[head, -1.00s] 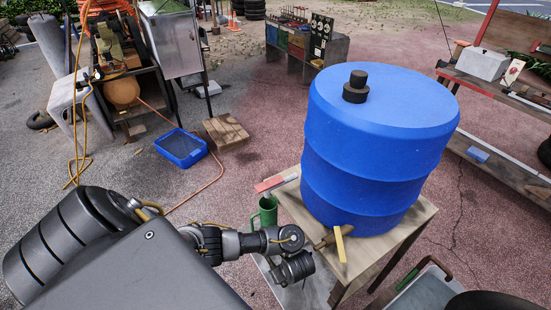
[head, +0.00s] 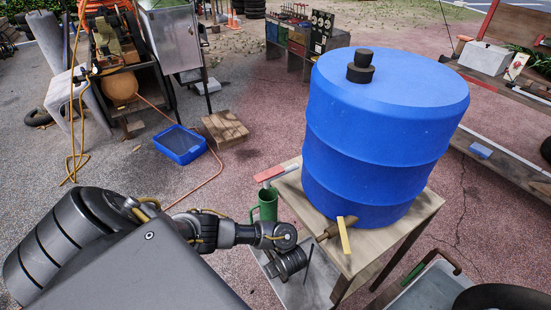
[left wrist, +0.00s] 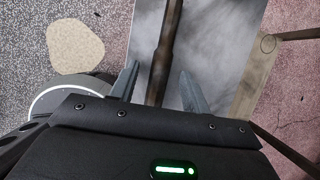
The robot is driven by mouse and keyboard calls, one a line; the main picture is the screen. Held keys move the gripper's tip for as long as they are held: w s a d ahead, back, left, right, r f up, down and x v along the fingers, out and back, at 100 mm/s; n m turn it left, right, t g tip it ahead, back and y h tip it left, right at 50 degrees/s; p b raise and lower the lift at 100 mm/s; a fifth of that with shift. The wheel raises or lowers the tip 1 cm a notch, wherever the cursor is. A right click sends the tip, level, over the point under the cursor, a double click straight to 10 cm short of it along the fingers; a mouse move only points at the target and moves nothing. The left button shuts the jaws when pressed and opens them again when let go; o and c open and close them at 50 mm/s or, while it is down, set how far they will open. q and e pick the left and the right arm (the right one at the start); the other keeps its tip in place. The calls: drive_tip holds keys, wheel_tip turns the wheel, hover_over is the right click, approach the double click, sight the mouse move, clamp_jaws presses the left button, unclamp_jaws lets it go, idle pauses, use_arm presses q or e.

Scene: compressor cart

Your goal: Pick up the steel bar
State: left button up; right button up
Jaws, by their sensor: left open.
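A dark brown bar (left wrist: 162,50), which I take for the steel bar, runs lengthwise between the fingers of my left gripper (left wrist: 160,88) in the left wrist view. The fingers are open, one on each side of the bar, with gaps visible. Its near end is hidden behind the gripper body. A cloudy grey surface lies behind it. In the head view my left gripper is low beside the wooden table, its fingers mostly hidden. A thin dark line (head: 308,263) beside it may be the bar or a finger; I cannot tell. My right gripper is not in view.
A blue barrel (head: 385,140) with a tap and yellow handle (head: 344,236) stands on the wooden table (head: 410,217), close to my arm. A green mug (head: 267,205) and a red-and-grey piece (head: 272,174) are near its left edge. A grey bin (head: 425,293) stands front right.

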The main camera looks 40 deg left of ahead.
use_arm(q)
clamp_jaws()
idle(0.4)
drive_tip(key=shift+r+p, duration=0.4)
drive_tip(key=shift+r, duration=0.1)
wheel_tip(320, 180, up, 3)
drive_tip(key=shift+f+p, duration=0.15)
drive_tip(key=shift+p, duration=0.75)
drive_tip(key=s+d+r+p, duration=0.9)
drive_tip(key=s, duration=0.1)
drive_tip(key=shift+s+d+r, duration=0.15)
drive_tip(key=shift+d, duration=0.1)
